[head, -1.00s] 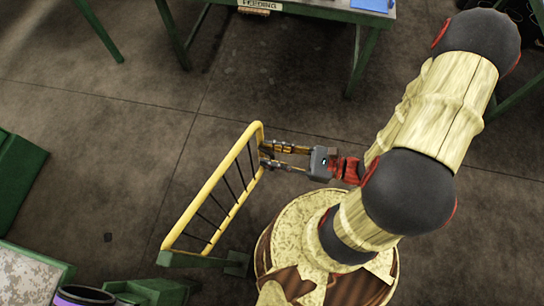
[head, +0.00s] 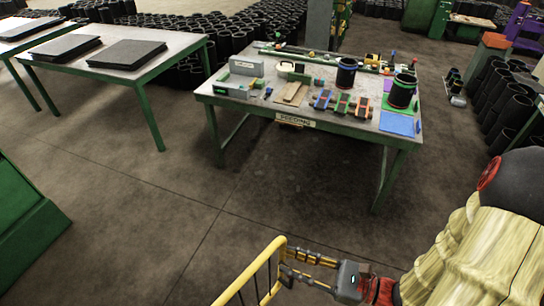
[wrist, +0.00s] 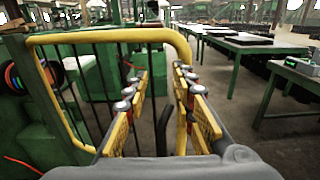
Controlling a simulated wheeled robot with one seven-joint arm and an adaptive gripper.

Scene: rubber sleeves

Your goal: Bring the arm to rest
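My gripper (head: 287,263) is at the lower middle of the head view, with its two fingers apart and nothing seen between the pads. In the wrist view, a clear gap shows between the fingertips (wrist: 160,78). A yellow tubular gate (head: 246,274) with dark bars stands right at the fingertips. In the wrist view its yellow frame (wrist: 100,36) spans the left half, and its right upright runs down behind the right finger. I cannot tell whether a finger touches it. My arm bends in from the lower right of the head view.
A green-legged worktable (head: 245,103) with parts, dark sleeves and a blue sheet stands ahead. A second table (head: 185,50) with flat dark slabs is at upper left. Stacked black sleeves (head: 508,110) line the right. A green block (head: 25,215) is at left. Floor between is bare.

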